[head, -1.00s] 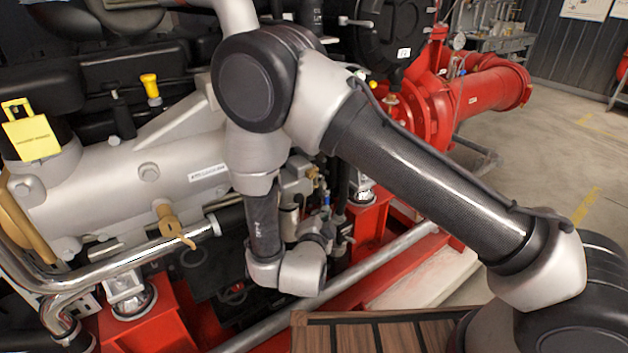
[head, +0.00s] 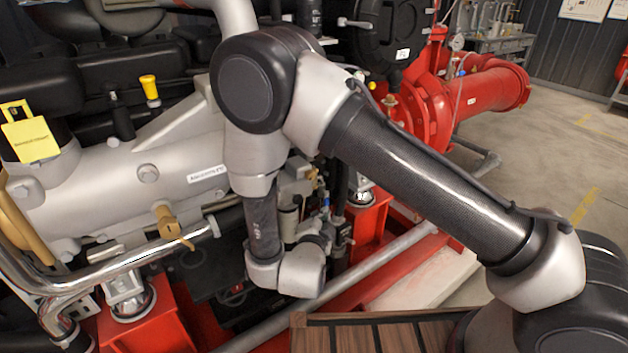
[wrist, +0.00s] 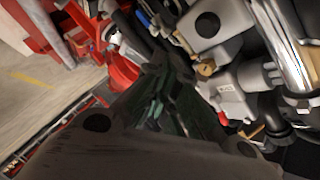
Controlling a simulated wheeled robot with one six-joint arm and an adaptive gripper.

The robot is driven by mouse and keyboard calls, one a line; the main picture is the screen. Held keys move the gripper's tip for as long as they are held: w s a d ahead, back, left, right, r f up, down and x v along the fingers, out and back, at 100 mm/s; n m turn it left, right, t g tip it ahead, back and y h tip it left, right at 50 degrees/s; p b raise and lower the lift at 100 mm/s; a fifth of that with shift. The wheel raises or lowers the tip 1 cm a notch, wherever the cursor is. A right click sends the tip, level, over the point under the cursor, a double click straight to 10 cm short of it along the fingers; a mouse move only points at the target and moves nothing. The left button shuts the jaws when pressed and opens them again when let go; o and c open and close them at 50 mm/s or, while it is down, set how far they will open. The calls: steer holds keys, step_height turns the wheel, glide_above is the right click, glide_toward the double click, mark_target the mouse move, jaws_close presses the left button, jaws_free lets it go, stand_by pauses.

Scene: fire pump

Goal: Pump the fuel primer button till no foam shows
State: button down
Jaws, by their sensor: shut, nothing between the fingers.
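My gripper (wrist: 158,82) shows in the wrist view, its dark fingers shut together and empty, pointing toward the engine's fuel side. In the head view the gripper is hidden behind my arm and wrist. The fuel filter and pump fittings (head: 291,222) show partly beside my wrist links in the head view. In the wrist view a small brass-coloured fitting (wrist: 206,69) sits just right of the fingertips, near grey housings. I cannot pick out the primer button for sure or see any foam. I cannot tell whether the fingertips touch anything.
The grey engine manifold (head: 110,185) and a polished pipe (head: 120,266) lie left of my arm. Red frame posts (head: 372,222) and a long grey pipe (head: 385,262) run below. A red pump pipe (head: 490,88) stands behind. The floor (head: 560,150) at right is open.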

mark_target(298, 199)
steer(key=shift+s+d, duration=0.6)
steer(key=shift+s, duration=0.25)
steer(key=shift+s+d, duration=0.55)
steer(key=shift+s, duration=0.25)
steer(key=w+a, duration=0.5)
steer(key=w, duration=0.2)
steer(key=shift+w, duration=0.25)
steer(key=shift+a, duration=0.1)
steer(key=shift+w+a, duration=0.2)
steer(key=shift+w, duration=0.15)
steer(key=shift+w+a, duration=0.5)
steer(key=shift+w, duration=0.2)
stand_by(1.2)
stand_by(0.4)
steer(key=shift+s+d, duration=0.7)
steer(key=shift+s, duration=0.35)
